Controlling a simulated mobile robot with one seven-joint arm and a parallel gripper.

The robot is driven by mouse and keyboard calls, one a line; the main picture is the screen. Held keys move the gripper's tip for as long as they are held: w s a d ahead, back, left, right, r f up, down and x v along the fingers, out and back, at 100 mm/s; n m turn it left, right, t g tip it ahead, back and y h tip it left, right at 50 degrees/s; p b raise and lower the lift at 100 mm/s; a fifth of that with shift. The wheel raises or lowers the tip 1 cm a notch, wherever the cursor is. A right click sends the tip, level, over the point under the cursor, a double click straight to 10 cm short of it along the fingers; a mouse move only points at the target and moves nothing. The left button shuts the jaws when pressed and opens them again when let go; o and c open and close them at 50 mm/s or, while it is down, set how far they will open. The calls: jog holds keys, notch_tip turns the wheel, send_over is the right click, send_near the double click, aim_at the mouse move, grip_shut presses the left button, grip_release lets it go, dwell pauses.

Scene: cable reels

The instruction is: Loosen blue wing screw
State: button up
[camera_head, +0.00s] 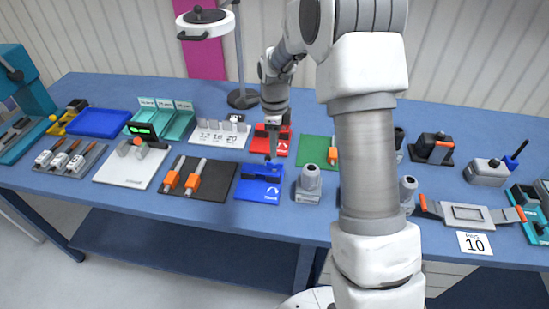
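A blue fixture (257,192) with a white arrow and lettering lies near the front edge of the table, left of my arm. A dark blue raised part (258,171) stands on it; the wing screw itself is too small to make out clearly.
A grey block with a round top (309,184) stands close to the right of the blue fixture. A dark plate with orange-handled tools (207,190) lies to its left. My arm hides part of the table.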

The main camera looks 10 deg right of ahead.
aim_at(275, 163)
notch_tip(275, 163, down, 6)
jog(key=shift+f, duration=0.1)
jog(key=shift+c, duration=0.3)
grip_shut()
